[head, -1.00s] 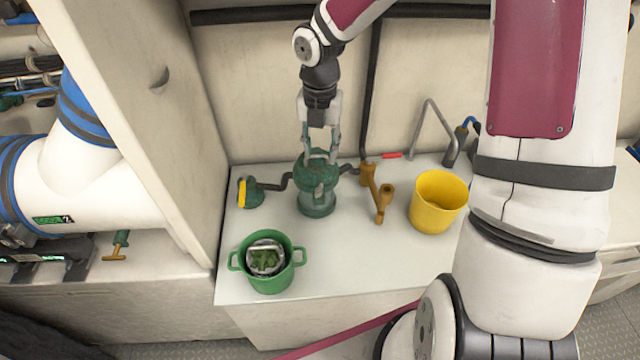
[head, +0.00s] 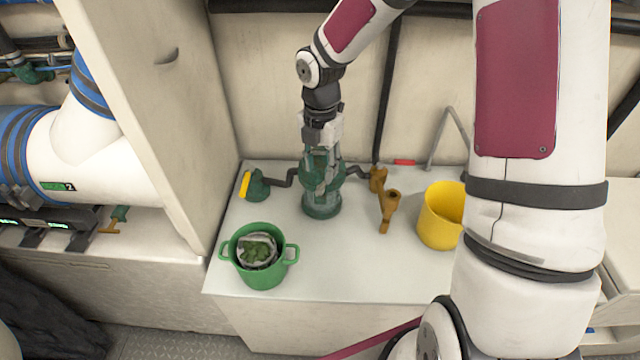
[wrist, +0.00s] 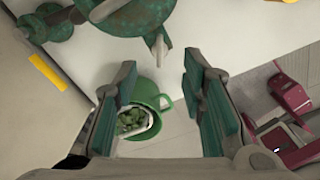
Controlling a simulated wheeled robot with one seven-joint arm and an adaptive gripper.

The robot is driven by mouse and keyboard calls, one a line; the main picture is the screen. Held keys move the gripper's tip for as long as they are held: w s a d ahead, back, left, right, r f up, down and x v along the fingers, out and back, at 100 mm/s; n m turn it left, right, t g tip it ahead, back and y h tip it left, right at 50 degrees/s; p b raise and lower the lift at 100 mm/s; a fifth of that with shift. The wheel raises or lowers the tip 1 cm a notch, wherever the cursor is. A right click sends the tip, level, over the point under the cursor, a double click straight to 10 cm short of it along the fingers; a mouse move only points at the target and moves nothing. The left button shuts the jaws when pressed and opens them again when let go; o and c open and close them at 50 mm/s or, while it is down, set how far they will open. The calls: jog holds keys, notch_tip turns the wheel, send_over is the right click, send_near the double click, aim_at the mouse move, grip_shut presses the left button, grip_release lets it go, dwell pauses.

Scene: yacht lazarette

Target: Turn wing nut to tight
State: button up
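A green, weathered strainer (head: 322,205) stands upright on the white counter in the head view. Its upper part also shows at the top of the wrist view (wrist: 142,14). A small grey-tipped part sticks out from it there (wrist: 160,48); I cannot tell whether it is the wing nut. My gripper (head: 322,185) points down at the strainer's upper body and overlaps it in the head view. In the wrist view its two green-padded fingers (wrist: 160,100) stand wide apart with nothing held between them. Whether they touch the strainer is unclear.
A green pot (head: 262,275) holding a basket with green stuff stands at the front left. A green fitting with a yellow face (head: 256,186) is left, a brown valve (head: 388,205) and a yellow bucket (head: 437,225) right. A tall cabinet panel (head: 160,110) bounds the left.

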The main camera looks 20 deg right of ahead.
aim_at(321, 186)
notch_tip(321, 186, down, 6)
jog(key=shift+f, duration=0.1)
dwell(0.4)
grip_shut()
